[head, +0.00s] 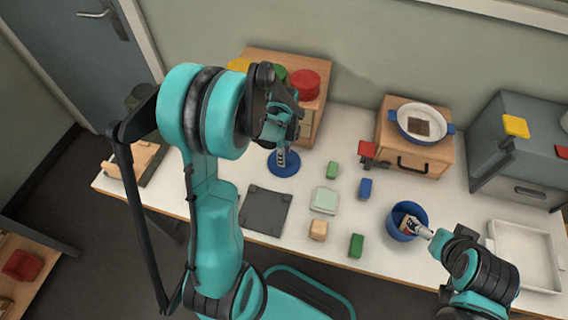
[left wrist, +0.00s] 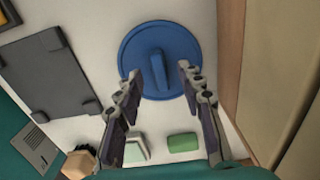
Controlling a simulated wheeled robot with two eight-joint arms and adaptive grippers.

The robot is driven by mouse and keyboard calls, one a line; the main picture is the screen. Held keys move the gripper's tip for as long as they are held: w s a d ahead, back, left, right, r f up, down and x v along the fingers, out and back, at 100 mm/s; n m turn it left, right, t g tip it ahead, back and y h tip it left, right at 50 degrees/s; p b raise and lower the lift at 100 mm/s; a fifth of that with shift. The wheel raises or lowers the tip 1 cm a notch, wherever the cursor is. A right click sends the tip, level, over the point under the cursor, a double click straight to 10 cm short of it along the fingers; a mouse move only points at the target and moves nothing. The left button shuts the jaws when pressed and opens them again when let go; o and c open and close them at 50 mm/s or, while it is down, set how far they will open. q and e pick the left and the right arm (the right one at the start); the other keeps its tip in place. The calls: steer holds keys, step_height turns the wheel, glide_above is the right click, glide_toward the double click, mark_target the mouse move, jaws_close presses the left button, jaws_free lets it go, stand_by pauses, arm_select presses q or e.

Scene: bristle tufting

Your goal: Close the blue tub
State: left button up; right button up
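The blue tub (head: 393,221) stands uncovered on the white table at the right. A round blue lid (head: 284,170) with a raised bar handle lies flat on the table, left of the tub. It also shows in the left wrist view (left wrist: 135,48). My left gripper (head: 281,152) points down over the lid. In the left wrist view its fingers (left wrist: 159,72) are apart, on either side of the handle, with a gap to it. My right gripper (head: 413,226) reaches over the tub's rim; its fingertips are small and I cannot tell whether they hold something.
Green blocks (head: 356,245), a blue block (head: 365,188), a pale green pad (head: 324,200) and a wooden block (head: 318,229) lie between lid and tub. A dark tray (head: 265,210) is in front of the lid. Wooden cabinets (head: 412,161) stand behind; a white tray (head: 527,257) is right.

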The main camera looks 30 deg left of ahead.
arm_select(q)
steer(key=shift+f, duration=0.6)
jaws_close()
